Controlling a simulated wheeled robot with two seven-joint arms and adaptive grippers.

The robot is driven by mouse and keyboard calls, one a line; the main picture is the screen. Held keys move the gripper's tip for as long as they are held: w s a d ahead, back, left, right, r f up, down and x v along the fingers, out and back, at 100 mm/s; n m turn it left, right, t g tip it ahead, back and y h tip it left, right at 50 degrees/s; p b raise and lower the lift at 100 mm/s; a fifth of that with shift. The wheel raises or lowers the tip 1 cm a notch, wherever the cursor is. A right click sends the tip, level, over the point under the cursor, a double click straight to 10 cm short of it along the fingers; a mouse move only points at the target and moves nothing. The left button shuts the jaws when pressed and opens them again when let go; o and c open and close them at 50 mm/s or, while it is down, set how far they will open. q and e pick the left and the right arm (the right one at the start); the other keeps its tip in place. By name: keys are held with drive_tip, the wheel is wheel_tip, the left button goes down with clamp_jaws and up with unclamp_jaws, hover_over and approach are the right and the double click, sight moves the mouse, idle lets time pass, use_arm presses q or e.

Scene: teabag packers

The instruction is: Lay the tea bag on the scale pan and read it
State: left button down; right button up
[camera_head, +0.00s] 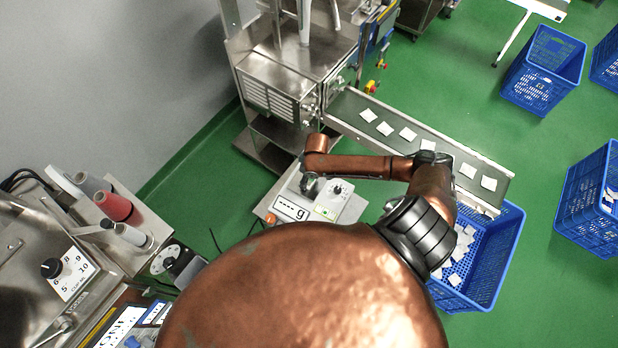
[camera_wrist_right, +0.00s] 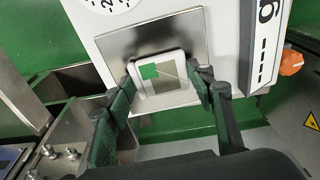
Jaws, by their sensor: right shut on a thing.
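The tea bag (camera_wrist_right: 147,88), white-edged with a green patch, is between the fingers of my right gripper (camera_wrist_right: 163,91) in the right wrist view. The gripper is shut on it, one finger at each side. The bag shows over the steel scale pan (camera_wrist_right: 112,47); I cannot tell whether it touches the pan. The scale (camera_head: 345,211) is white, with a dial and a display (camera_head: 291,208) showing dashes and a "g". In the head view my right gripper (camera_head: 309,186) is a small dark shape at the scale, and the bag is not clear there. My left gripper is not in view.
A conveyor (camera_head: 420,132) with several tea bags runs above a blue crate (camera_head: 508,235) right of the scale. A steel machine (camera_head: 285,85) stands behind. Another machine with spools (camera_head: 113,205) is at the left. An orange knob (camera_wrist_right: 291,62) sits beside the scale display.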

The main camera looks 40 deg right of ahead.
sight(312, 182)
drive_tip(key=shift+f, duration=0.15)
drive_tip(key=o, duration=0.6)
drive_tip(key=r, duration=0.4)
drive_tip(key=s+r, duration=0.1)
drive_tip(key=r, duration=0.7)
drive_tip(key=shift+s+d+r+p, duration=0.1)
drive_tip(key=shift+s+d+p, duration=0.15)
drive_tip(key=shift+p, duration=0.1)
